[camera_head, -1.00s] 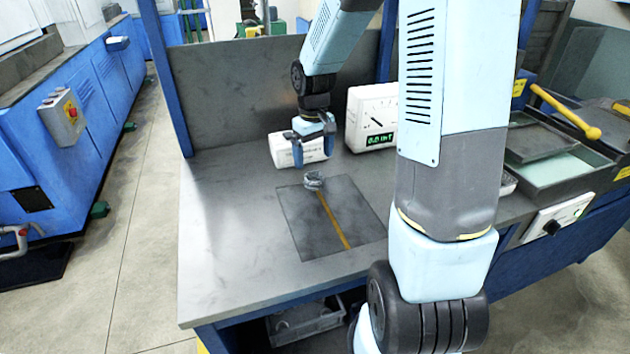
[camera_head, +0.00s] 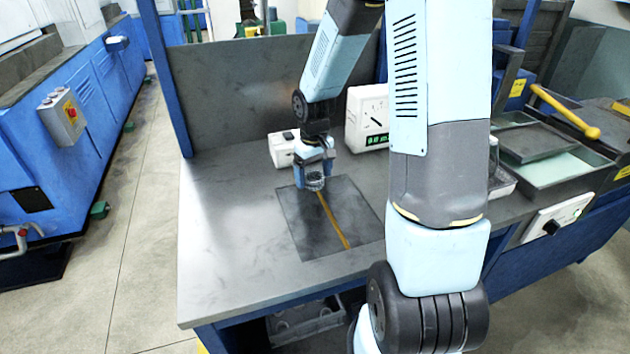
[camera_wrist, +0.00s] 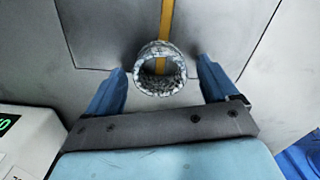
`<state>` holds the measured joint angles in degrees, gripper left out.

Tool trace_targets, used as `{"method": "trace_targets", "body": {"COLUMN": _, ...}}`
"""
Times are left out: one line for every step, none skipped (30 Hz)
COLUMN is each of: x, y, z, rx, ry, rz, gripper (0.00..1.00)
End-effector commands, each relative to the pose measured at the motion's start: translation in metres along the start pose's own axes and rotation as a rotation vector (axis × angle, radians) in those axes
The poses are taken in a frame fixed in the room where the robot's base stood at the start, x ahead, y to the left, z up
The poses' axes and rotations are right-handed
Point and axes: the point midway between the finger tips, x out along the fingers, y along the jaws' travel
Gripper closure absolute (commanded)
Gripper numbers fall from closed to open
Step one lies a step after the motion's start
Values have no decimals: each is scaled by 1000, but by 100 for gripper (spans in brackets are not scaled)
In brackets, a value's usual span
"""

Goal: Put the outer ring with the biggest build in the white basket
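A grey metal ring (camera_head: 315,182), or a small stack of rings, stands on the dark square plate (camera_head: 350,195) on the bench. It also shows in the wrist view (camera_wrist: 141,78), with its opening facing the camera. My gripper (camera_wrist: 162,65) is open, with one blue finger on each side of the ring and a visible gap on both sides. In the head view my gripper (camera_head: 315,176) is low over the far part of the plate. A whitish container (camera_head: 503,185) is partly hidden behind my arm at right; I cannot tell whether it is the white basket.
A white box (camera_head: 281,150) and a white gauge with a green display (camera_head: 368,115) stand behind the plate. Dark trays (camera_head: 545,145) and a yellow-handled tool (camera_head: 565,110) are at right. The bench's left side (camera_head: 225,240) is clear.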

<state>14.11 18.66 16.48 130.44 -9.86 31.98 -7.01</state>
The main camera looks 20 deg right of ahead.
Motion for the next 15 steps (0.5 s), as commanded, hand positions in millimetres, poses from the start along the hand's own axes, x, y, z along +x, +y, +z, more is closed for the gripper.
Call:
{"method": "trace_targets", "body": {"x": 0, "y": 0, "z": 0, "rx": 0, "ry": 0, "rz": 0, "gripper": 18}}
{"method": "trace_targets", "body": {"x": 0, "y": 0, "z": 0, "rx": 0, "ry": 0, "rz": 0, "gripper": 21}}
{"method": "trace_targets", "body": {"x": 0, "y": 0, "z": 0, "rx": 0, "ry": 0, "rz": 0, "gripper": 25}}
{"method": "trace_targets", "body": {"x": 0, "y": 0, "z": 0, "rx": 0, "ry": 0, "rz": 0, "gripper": 28}}
{"method": "trace_targets", "body": {"x": 0, "y": 0, "z": 0, "rx": 0, "ry": 0, "rz": 0, "gripper": 31}}
{"method": "trace_targets", "body": {"x": 0, "y": 0, "z": 0, "rx": 0, "ry": 0, "rz": 0, "gripper": 35}}
{"method": "trace_targets", "body": {"x": 0, "y": 0, "z": 0, "rx": 0, "ry": 0, "rz": 0, "gripper": 38}}
{"method": "trace_targets", "body": {"x": 0, "y": 0, "z": 0, "rx": -1, "ry": 0, "rz": 0, "gripper": 40}}
{"method": "trace_targets", "body": {"x": 0, "y": 0, "z": 0, "rx": -1, "ry": 0, "rz": 0, "gripper": 44}}
{"method": "trace_targets", "body": {"x": 0, "y": 0, "z": 0, "rx": -1, "ry": 0, "rz": 0, "gripper": 47}}
{"method": "trace_targets", "body": {"x": 0, "y": 0, "z": 0, "rx": -1, "ry": 0, "rz": 0, "gripper": 50}}
{"method": "trace_targets", "body": {"x": 0, "y": 0, "z": 0, "rx": -1, "ry": 0, "rz": 0, "gripper": 54}}
{"method": "trace_targets", "body": {"x": 0, "y": 0, "z": 0, "rx": -1, "ry": 0, "rz": 0, "gripper": 57}}
{"method": "trace_targets", "body": {"x": 0, "y": 0, "z": 0, "rx": -1, "ry": 0, "rz": 0, "gripper": 60}}
{"method": "trace_targets", "body": {"x": 0, "y": 0, "z": 0, "rx": -1, "ry": 0, "rz": 0, "gripper": 63}}
